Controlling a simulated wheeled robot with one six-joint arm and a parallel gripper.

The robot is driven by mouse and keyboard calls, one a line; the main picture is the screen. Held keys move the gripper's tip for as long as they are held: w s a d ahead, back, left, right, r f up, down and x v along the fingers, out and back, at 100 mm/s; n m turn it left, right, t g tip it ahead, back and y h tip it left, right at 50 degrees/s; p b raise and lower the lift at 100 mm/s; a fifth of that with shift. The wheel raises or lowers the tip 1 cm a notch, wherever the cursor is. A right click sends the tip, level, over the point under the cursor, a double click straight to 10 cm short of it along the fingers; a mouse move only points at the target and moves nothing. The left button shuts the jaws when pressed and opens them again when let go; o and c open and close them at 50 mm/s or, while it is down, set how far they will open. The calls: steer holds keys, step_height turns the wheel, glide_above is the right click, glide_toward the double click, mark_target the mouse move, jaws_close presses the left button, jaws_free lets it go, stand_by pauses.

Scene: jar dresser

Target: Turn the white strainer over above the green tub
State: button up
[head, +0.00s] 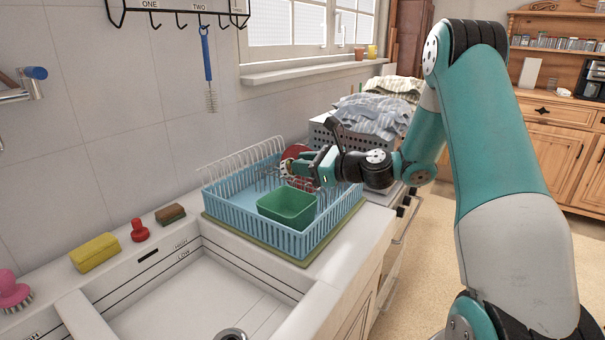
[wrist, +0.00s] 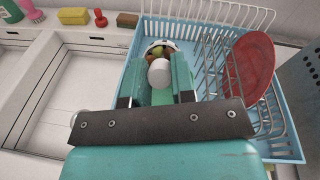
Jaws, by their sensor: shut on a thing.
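The green tub (head: 287,210) sits upright in the front of the blue dish rack in the head view. My gripper (head: 318,168) is above the rack, behind and slightly right of the tub. In the wrist view my gripper (wrist: 159,84) is shut on the white handle (wrist: 159,73) of the strainer. The strainer's white-rimmed bowl (wrist: 163,44) lies just beyond the fingers, with green and brown round things showing in it. The strainer is small and partly hidden in the head view. I cannot make out the tub in the wrist view.
The blue dish rack (head: 258,223) holds wire dividers and a red plate (wrist: 248,68) at the right in the wrist view. The sink (head: 190,300) is left. A yellow sponge (head: 94,253) and red stopper (head: 139,231) lie on its ledge. Folded cloths (head: 370,115) lie behind.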

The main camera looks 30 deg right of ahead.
steer(key=shift+s+d+f+t+y+b, duration=0.15)
steer(key=shift+f+t+b, duration=0.15)
steer(key=shift+b, duration=0.6)
steer(key=shift+a+f+t+y+b, duration=0.15)
steer(key=shift+f+t+b, duration=0.15)
steer(key=shift+b, duration=0.55)
steer(key=shift+d+b, duration=0.1)
steer(key=shift+b, duration=0.75)
steer(key=t+b, duration=0.1)
steer(key=b, duration=0.9)
steer(key=f+t+y+b, duration=0.1)
steer(key=t+b, duration=0.1)
steer(key=b, duration=0.8)
steer(key=shift+s+d+f+n+y, duration=0.1)
steer(key=shift+f+n+y, duration=0.2)
steer(key=b, duration=0.3)
steer(key=shift+s, duration=0.1)
steer(key=shift+r, duration=0.25)
